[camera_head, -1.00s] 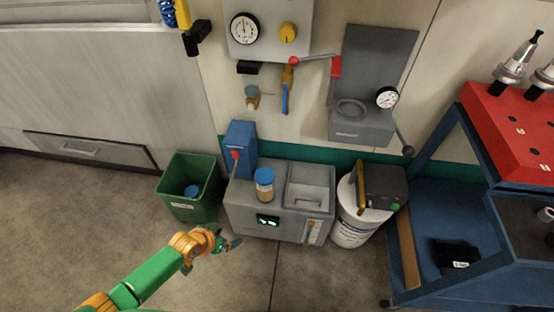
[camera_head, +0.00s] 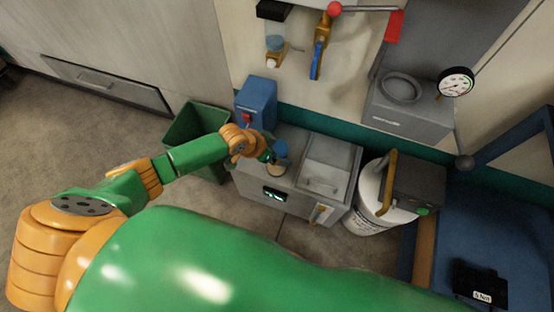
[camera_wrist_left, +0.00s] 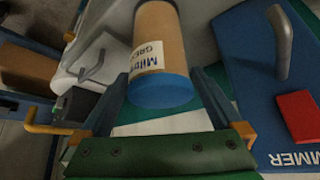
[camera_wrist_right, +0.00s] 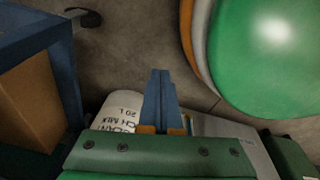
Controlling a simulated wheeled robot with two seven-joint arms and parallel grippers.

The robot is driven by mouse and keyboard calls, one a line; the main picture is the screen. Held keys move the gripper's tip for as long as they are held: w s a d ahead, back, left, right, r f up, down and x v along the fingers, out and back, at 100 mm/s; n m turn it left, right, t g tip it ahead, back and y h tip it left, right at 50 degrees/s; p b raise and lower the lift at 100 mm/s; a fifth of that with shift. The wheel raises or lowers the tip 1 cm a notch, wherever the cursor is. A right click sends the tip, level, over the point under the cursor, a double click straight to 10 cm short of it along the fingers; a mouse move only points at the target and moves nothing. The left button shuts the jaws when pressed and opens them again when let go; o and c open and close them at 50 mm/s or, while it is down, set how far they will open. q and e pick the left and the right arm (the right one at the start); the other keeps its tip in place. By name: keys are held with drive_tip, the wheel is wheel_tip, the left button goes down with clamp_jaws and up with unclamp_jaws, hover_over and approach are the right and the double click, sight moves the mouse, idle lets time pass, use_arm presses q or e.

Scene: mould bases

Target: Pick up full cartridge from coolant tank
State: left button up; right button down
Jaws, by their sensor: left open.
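The cartridge (camera_head: 276,171) is an amber cylinder with a blue cap. It stands on top of the grey coolant tank (camera_head: 301,202) beside my left gripper (camera_head: 268,157). In the left wrist view the cartridge (camera_wrist_left: 158,35) shows large, with a white printed label and its blue cap toward me. My left gripper (camera_wrist_left: 160,75) is open, with one finger on each side of the cap; I cannot tell whether either touches it. My right gripper (camera_wrist_right: 161,75) has its two fingers together and is empty, above the white bucket; it is not visible in the head view.
A blue block (camera_head: 257,99) with a red part rises behind the tank. A green bin (camera_head: 190,126) stands left, partly behind my left arm. A white bucket (camera_head: 367,207) and blue cart (camera_head: 520,228) stand right.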

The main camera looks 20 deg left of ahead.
use_arm(q)
drive_tip(key=shift+r, duration=0.1)
clamp_jaws()
